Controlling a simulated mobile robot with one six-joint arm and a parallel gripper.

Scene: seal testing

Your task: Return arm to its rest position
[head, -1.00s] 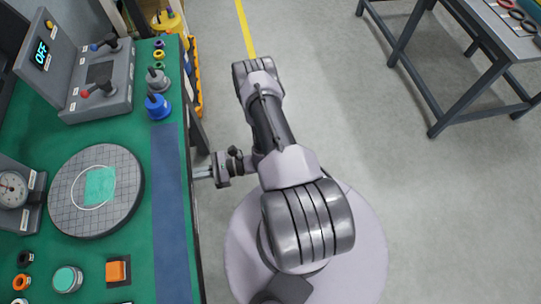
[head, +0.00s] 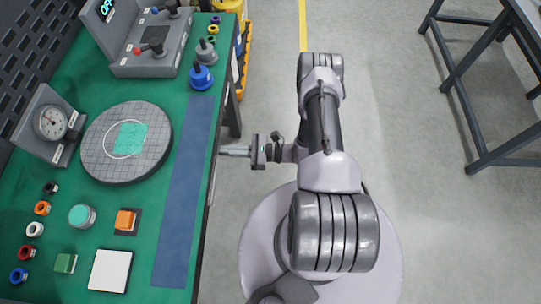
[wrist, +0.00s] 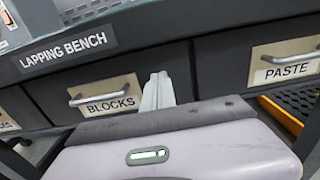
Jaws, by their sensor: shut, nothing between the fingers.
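My gripper (head: 228,151) is at the right edge of the green-topped bench (head: 170,80) in the head view, pointing left toward it. My arm stands over its round base on the floor, to the right of the bench. In the wrist view, my gripper (wrist: 158,88) is shut with its fingers together and empty. The fingers point at the bench's front, between a drawer labelled BLOCKS (wrist: 105,98) and one labelled PASTE (wrist: 285,62). I cannot tell how far the fingertips are from the front.
On the bench are a round gridded plate (head: 100,150), a dial gauge (head: 50,122), a control box (head: 150,50), a blue-based handled tool (head: 200,77) and several coloured rings. Another table (head: 490,100) stands at the right. The floor between is clear.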

